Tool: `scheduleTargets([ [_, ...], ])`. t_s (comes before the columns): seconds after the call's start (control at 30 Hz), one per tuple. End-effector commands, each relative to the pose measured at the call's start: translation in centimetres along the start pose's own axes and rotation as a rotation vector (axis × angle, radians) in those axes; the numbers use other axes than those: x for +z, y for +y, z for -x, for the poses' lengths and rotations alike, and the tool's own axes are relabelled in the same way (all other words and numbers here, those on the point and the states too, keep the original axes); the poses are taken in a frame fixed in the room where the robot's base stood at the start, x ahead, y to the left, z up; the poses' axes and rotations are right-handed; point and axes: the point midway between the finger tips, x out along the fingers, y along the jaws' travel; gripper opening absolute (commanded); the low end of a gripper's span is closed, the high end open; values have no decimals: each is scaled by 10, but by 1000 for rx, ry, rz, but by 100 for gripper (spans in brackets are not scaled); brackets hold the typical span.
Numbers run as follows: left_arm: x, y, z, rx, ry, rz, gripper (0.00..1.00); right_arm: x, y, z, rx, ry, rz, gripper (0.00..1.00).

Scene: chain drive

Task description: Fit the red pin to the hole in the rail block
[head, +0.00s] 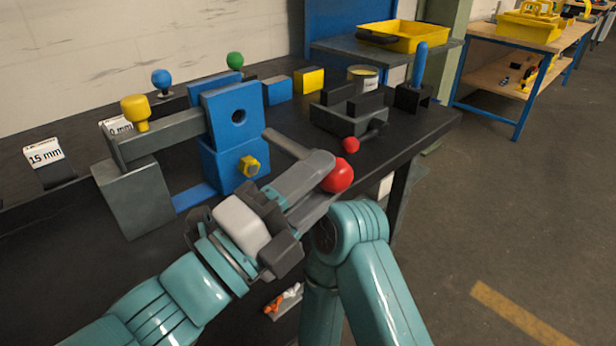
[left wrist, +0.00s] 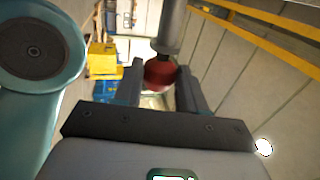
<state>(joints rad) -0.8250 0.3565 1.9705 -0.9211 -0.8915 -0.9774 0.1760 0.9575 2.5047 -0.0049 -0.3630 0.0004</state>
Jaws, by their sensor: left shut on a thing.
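The red pin has a round red knob (head: 340,177) and a grey shaft (head: 284,143). My left gripper (head: 318,184) is shut on the knob, and the shaft points up and left, toward the blue block. In the left wrist view the knob (left wrist: 160,74) sits between the two fingers and the shaft (left wrist: 171,28) runs away from it. The upright blue block (head: 224,97) on the bench fixture has a dark round hole (head: 239,116) in its facing side. The shaft tip is apart from the hole, to its right and lower. My right gripper is out of view.
A grey bar (head: 165,136) with a yellow knob (head: 135,108) adjoins the blue block, above a grey block (head: 135,200). A yellow hex piece (head: 249,166) sticks out below the hole. A grey vise-like fixture (head: 347,118) with another red ball (head: 351,145) stands behind right.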

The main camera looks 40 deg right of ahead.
Motion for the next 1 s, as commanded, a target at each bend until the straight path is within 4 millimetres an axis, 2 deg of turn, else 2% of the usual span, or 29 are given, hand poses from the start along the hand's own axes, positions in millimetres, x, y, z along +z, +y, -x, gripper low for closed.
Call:
scheduleTargets([
  [0.33,-3,-1,0,-3,1,-2,0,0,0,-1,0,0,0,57],
  [0.5,-4,2,2,-5,1,-3,0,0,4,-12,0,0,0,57],
  [0.6,6,-3,0,-3,-1,-3,0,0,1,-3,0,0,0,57],
  [1.0,46,-3,1,-3,-1,-3,0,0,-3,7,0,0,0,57],
])
